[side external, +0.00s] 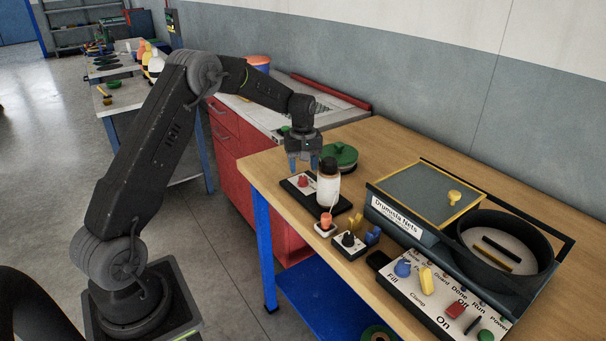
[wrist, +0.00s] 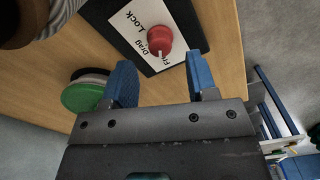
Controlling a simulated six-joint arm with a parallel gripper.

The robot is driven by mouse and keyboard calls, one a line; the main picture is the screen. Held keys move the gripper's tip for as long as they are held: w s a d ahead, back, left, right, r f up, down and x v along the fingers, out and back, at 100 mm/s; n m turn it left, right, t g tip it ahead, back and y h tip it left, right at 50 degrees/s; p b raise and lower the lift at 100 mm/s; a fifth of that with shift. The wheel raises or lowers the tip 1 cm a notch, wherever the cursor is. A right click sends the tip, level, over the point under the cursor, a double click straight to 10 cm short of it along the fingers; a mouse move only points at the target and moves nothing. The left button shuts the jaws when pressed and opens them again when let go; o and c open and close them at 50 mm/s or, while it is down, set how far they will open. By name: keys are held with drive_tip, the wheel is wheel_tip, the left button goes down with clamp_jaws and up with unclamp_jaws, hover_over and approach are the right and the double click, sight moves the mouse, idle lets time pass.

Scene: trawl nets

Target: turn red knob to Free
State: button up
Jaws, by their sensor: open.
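The red knob (wrist: 160,38) sits on a white label plate (wrist: 128,20) fixed to a black base (wrist: 181,14). In the side view the knob (side external: 303,182) is on the table's left part. My gripper (side external: 304,166) points down above it, blue fingers apart and empty. In the wrist view the knob lies just beyond the gap between the fingertips (wrist: 160,62), and no contact shows.
A white bottle (side external: 328,182) stands close beside the knob. A green round object (side external: 341,155) is behind it. A small orange-capped item (side external: 326,221) and a black knob box (side external: 349,242) stand nearer. The Drumista Nets machine (side external: 388,209) fills the right side.

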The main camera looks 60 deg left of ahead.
sight(303, 177)
wheel_tip(303, 177, up, 10)
idle(0.3)
drive_tip(key=s+d+r+m+t, duration=0.3)
drive_tip(key=s+d+r+m, duration=0.3)
drive_tip(key=s+d+r, duration=0.7)
drive_tip(key=s+d+f+m+t, duration=0.1)
drive_tip(key=s+d+f+m, duration=0.1)
drive_tip(key=s+d, duration=0.3)
drive_tip(key=s+d+f+m+t, duration=0.1)
drive_tip(key=s+d+f+m, duration=0.2)
drive_tip(key=s, duration=0.8)
drive_tip(key=d+m, duration=0.2)
drive_tip(key=shift+f+m+t, duration=0.25)
drive_tip(key=shift+m+t, duration=0.05)
